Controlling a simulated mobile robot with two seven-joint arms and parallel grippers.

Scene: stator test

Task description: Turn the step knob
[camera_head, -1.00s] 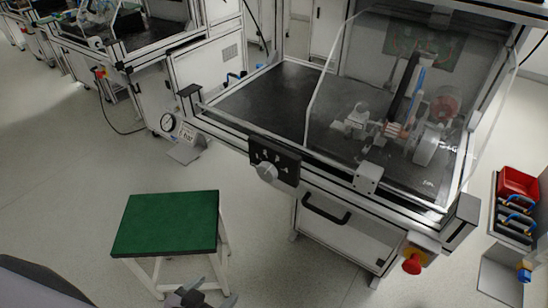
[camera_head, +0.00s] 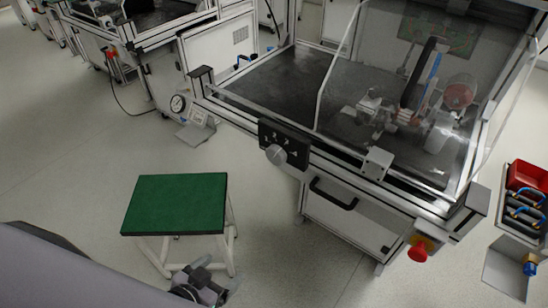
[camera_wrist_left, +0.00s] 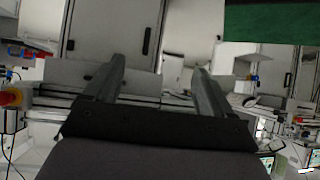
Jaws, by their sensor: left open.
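The step knob (camera_head: 276,154) is a round grey knob on a black panel (camera_head: 291,140) with white marks, on the front edge of the test bench. My left gripper (camera_head: 211,289) is low in the head view, in front of the green-topped stool and well below and to the left of the knob. It is partly cut off by the bottom edge. In the left wrist view the two fingers (camera_wrist_left: 160,78) stand apart with nothing between them. The knob is not clearly seen in the left wrist view. My right gripper is not in view.
A stool with a green top (camera_head: 176,203) stands left of the bench. A red emergency button (camera_head: 418,251) sticks out at the bench's lower right. A clear guard covers the machine on the bench (camera_head: 290,90). A gauge (camera_head: 178,104) stands behind the stool. Floor between stool and bench is clear.

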